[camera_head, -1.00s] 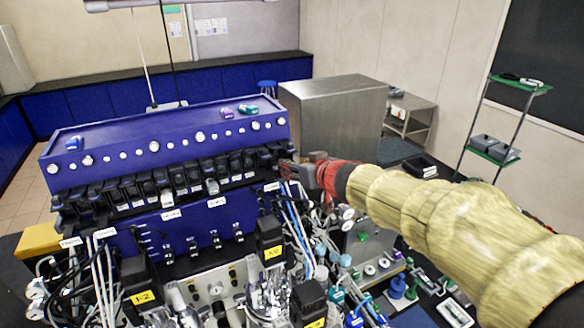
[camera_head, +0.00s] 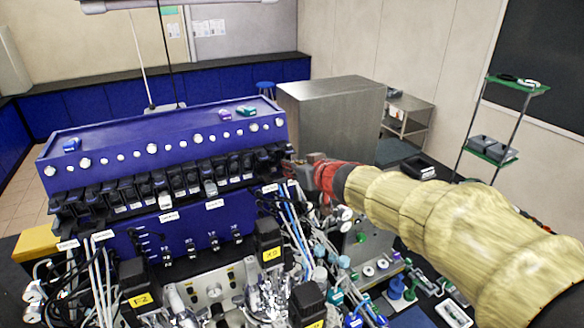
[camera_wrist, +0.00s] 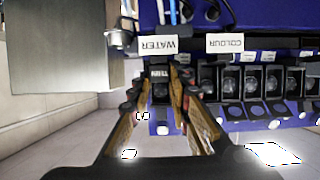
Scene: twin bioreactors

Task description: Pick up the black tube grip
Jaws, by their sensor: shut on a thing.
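The black tube grip (camera_wrist: 159,92) is at the right end of a row of similar black units on the blue bioreactor (camera_head: 165,118) in the head view. In the wrist view it sits between the fingers of my gripper (camera_wrist: 160,78), under the WATER label (camera_wrist: 157,45). My gripper also shows in the head view (camera_head: 292,165), reaching in from the right, closed around the grip. The grip appears still at the row. The contact faces of the fingers are partly hidden.
The neighbouring black units (camera_wrist: 252,82) stand close beside the grip, near the COLOUR label (camera_wrist: 225,43). Tubes and cables (camera_head: 298,228) crowd the space below my gripper. A metal cabinet (camera_head: 332,112) stands behind. A green shelf stand (camera_head: 518,84) is at the right.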

